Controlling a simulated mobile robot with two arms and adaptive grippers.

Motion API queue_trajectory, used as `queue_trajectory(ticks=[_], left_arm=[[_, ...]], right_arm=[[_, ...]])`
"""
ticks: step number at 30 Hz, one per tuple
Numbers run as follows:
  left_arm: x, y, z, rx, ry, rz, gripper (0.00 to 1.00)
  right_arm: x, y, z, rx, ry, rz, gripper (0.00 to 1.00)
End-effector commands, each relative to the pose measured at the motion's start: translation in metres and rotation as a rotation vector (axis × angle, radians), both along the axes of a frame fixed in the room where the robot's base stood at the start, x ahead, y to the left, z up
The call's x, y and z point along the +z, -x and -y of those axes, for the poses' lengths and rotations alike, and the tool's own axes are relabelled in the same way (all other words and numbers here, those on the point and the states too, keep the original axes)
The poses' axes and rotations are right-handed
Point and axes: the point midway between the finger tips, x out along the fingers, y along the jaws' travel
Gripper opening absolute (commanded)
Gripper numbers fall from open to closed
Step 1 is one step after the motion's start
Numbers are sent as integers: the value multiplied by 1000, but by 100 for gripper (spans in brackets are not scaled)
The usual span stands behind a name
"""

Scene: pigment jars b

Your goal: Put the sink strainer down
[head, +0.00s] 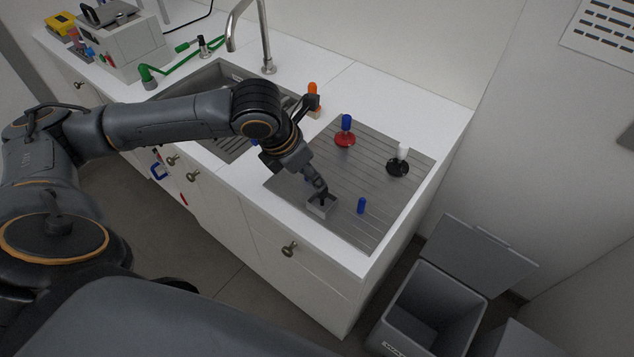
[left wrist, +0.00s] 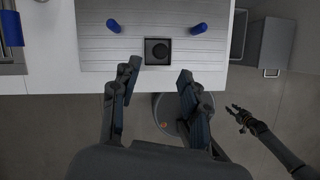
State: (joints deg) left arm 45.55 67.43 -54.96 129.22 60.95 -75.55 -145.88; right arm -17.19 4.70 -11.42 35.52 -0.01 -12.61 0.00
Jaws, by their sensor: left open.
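A small grey square piece with a dark centre (head: 321,209), which looks like the sink strainer, sits on the ribbed drainboard near its front edge. In the left wrist view the dark square with a round middle (left wrist: 158,51) lies ahead of the fingers. I cannot tell whether the dark part is separate from the grey rim. My left gripper (head: 322,188) is just above it in the head view; in the left wrist view its fingers (left wrist: 157,76) are spread, with nothing between them. My right gripper (left wrist: 240,116) shows small at the right, away from the counter.
A blue peg (head: 362,205) stands close to the right of the strainer. A red-based blue-topped piece (head: 345,131), a black-and-white piece (head: 398,162) and an orange-topped piece (head: 313,99) stand farther back. The sink (head: 222,72) is left. An open grey bin (head: 428,305) stands below.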

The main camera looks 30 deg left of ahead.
Motion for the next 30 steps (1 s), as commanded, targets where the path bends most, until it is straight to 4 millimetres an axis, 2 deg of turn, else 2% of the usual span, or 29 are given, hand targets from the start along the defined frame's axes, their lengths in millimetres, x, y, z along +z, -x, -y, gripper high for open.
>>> queue_trajectory(ticks=[3, 9, 25, 28, 30], left_arm=[[17, 6, -3, 1, -1, 3, 45], [29, 11, -5, 1, 1, -1, 45], [29, 12, -4, 2, 2, -2, 45], [24, 13, 4, 32, 26, -8, 45], [15, 15, 17, 90, 67, -19, 45]], right_arm=[[-1, 0, 0, 0, 0, 0, 32], [-2, 0, 0, 0, 0, 0, 32], [-2, 0, -1, 0, -1, 1, 32], [-2, 0, -2, -1, -2, 1, 32], [-2, 0, -2, -1, -3, 0, 32]])
